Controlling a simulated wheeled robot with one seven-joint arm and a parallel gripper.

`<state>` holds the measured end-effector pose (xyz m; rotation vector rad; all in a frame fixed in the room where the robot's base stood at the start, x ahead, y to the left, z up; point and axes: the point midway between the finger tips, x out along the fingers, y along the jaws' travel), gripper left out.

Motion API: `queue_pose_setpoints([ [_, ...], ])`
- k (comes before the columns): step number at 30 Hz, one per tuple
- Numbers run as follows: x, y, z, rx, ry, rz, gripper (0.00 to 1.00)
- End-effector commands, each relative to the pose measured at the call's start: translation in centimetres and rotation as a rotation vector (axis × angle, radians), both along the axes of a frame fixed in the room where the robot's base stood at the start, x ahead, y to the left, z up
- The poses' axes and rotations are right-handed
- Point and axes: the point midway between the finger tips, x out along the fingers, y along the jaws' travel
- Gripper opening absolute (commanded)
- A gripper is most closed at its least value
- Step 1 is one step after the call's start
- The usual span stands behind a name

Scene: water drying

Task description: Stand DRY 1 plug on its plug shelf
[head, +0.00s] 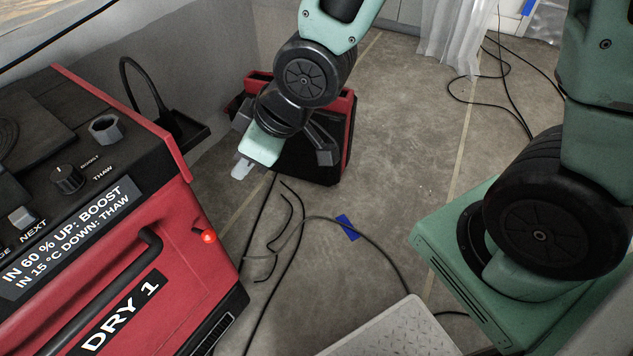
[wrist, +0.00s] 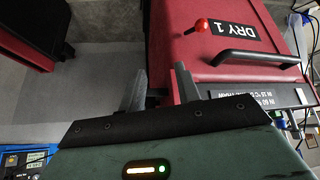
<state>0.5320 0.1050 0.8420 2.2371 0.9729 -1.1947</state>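The red DRY 1 machine (head: 120,312) fills the left of the head view; its red side and label also show in the wrist view (wrist: 235,75). A small black shelf (head: 196,134) sticks out at its far back corner. A black cable (head: 126,75) arches up behind the machine and comes down to this shelf. A dark shape at its end may be the plug, but I cannot make it out clearly. My gripper (head: 242,169) hangs to the right of the shelf, apart from it. In the wrist view its two grey fingers (wrist: 162,84) are spread with nothing between them.
Another red and black machine (head: 345,130) stands behind my gripper. A red knob (head: 209,237) sticks out of DRY 1's side. Loose black cables (head: 300,220) and a blue piece (head: 348,227) lie on the floor. A grey patterned plate (head: 395,335) is at the bottom.

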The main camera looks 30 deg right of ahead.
Motion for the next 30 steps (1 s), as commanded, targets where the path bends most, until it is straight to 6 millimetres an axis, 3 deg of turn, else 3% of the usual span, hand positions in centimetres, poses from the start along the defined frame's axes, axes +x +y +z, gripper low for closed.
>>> queue_pose_setpoints([
  [6,-7.7,-2.4,2.7,-0.198,0.248,-0.103,0.33],
  [12,-13.0,-3.9,4.6,-0.292,0.406,-0.156,0.33],
  [16,-14.2,-4.2,5.0,-0.313,0.444,-0.166,0.33],
  [26,-14.2,-4.3,5.0,-0.315,0.448,-0.167,0.33],
  [30,-14.2,-4.3,6.8,-0.315,0.448,-0.167,0.33],
])
